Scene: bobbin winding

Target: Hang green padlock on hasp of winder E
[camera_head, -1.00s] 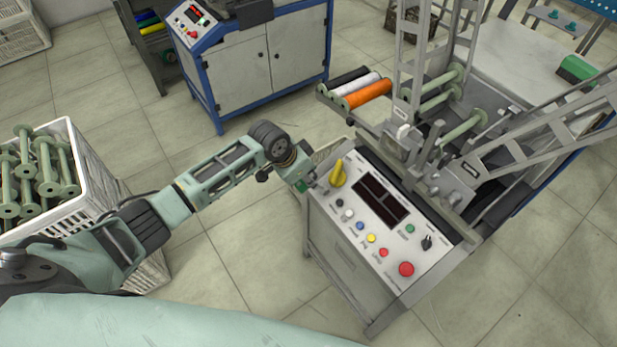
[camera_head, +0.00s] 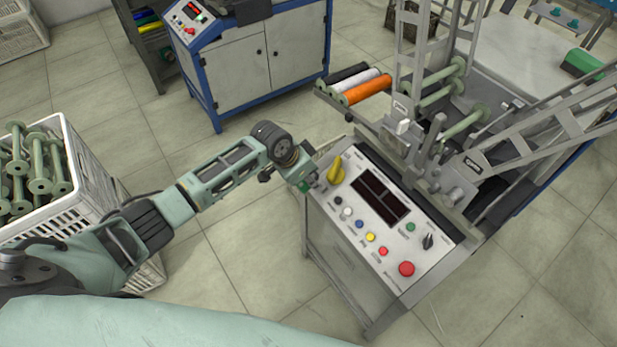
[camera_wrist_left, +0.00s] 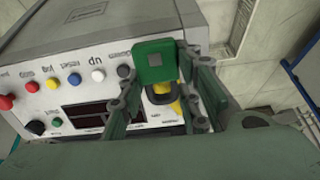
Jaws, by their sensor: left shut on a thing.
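The green padlock (camera_wrist_left: 154,60) is held between the fingers of my left gripper (camera_head: 306,183). In the head view only a small green patch of the padlock (camera_head: 304,188) shows, by the left edge of the winder's control panel (camera_head: 348,222). The yellow rotary handle (camera_head: 336,172) stands on that panel just right of the gripper. In the left wrist view the dark shackle (camera_wrist_left: 164,98) overlaps the yellow handle (camera_wrist_left: 163,88). I cannot tell whether it passes through a hasp, and the hasp itself is not clearly visible. My right gripper is not in view.
The panel carries several coloured buttons and a red button (camera_head: 406,269). Spools (camera_head: 366,91) and metal frames stand behind it. A white crate of bobbins (camera_head: 88,190) is at left. A blue-framed cabinet (camera_head: 262,62) stands behind. Floor between them is clear.

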